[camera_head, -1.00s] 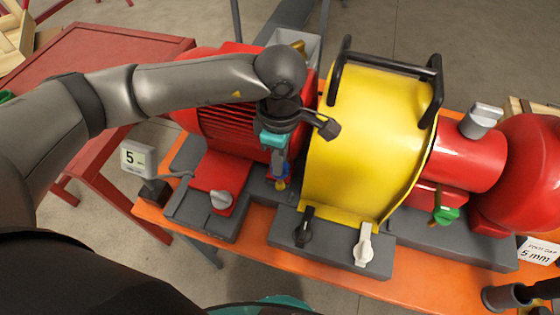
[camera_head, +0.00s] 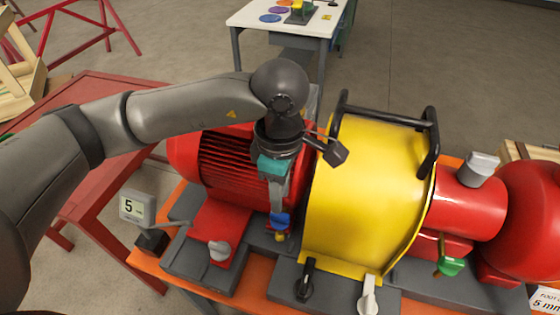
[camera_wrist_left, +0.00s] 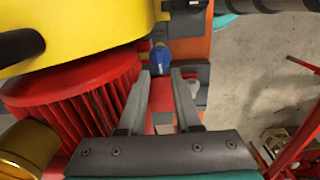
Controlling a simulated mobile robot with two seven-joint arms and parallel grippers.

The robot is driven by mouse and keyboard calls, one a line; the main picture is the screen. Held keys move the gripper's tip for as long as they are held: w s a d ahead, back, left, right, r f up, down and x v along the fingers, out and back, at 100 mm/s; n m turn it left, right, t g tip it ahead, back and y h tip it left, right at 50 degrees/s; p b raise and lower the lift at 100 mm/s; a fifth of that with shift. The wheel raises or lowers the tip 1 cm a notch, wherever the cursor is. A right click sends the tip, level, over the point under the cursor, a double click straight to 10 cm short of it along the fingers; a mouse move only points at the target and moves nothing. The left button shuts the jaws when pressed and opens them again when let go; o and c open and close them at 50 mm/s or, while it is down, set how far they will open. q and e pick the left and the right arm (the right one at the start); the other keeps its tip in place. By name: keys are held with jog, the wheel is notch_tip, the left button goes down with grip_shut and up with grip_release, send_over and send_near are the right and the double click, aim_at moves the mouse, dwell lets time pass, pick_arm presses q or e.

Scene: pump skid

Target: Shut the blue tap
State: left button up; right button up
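The blue tap (camera_head: 280,220) sits low between the red finned motor and the yellow guard, with a brass-coloured part under it. In the left wrist view the blue tap (camera_wrist_left: 159,53) shows just beyond the fingertips, roughly centred between them. My left gripper (camera_head: 277,205) points down over the tap and partly covers it in the head view. In the left wrist view its two fingers (camera_wrist_left: 160,76) are apart with nothing between them. Whether a finger touches the tap cannot be told. My right gripper is not in view.
The yellow guard (camera_head: 362,185) with black handles stands close right of my left gripper; the red motor (camera_head: 228,165) is close left. Black (camera_head: 306,280), white (camera_head: 368,295), green (camera_head: 451,264) and grey (camera_head: 220,250) handles are nearby.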

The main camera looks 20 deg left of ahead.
aim_at(280, 215)
pick_arm(q)
notch_tip(280, 215, up, 9)
jog(key=shift+r, duration=0.2)
jog(key=shift+s+f, duration=0.1)
dwell(0.5)
